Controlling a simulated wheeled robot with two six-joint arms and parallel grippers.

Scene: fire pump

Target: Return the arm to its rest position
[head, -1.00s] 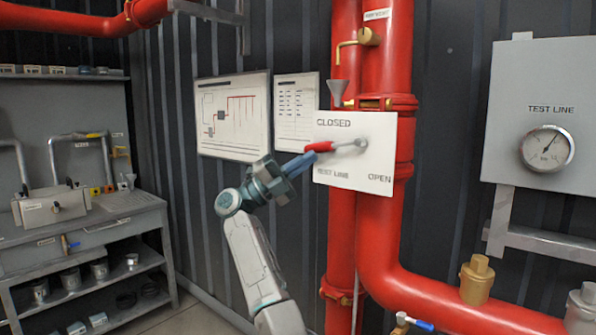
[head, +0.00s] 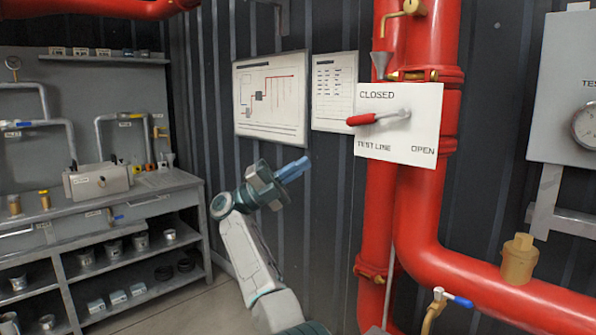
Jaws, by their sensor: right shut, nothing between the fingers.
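My right gripper (head: 292,170) is shut and empty, its blue fingers pointing up and to the right in the head view. It is raised in front of the dark corrugated wall, to the left of the white test line plate (head: 398,146) and apart from it. The test line lever (head: 376,118) has a red grip that points left and slightly down, just below the word CLOSED. My right arm (head: 248,262) comes up from the bottom of the picture. My left gripper is not in view.
Red pipes (head: 422,200) run down behind the plate and bend to the right. A workbench (head: 165,184) with shelves stands at the left. A grey gauge panel (head: 562,90) is at the right. A blue-handled valve (head: 455,299) sits low near the pipes.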

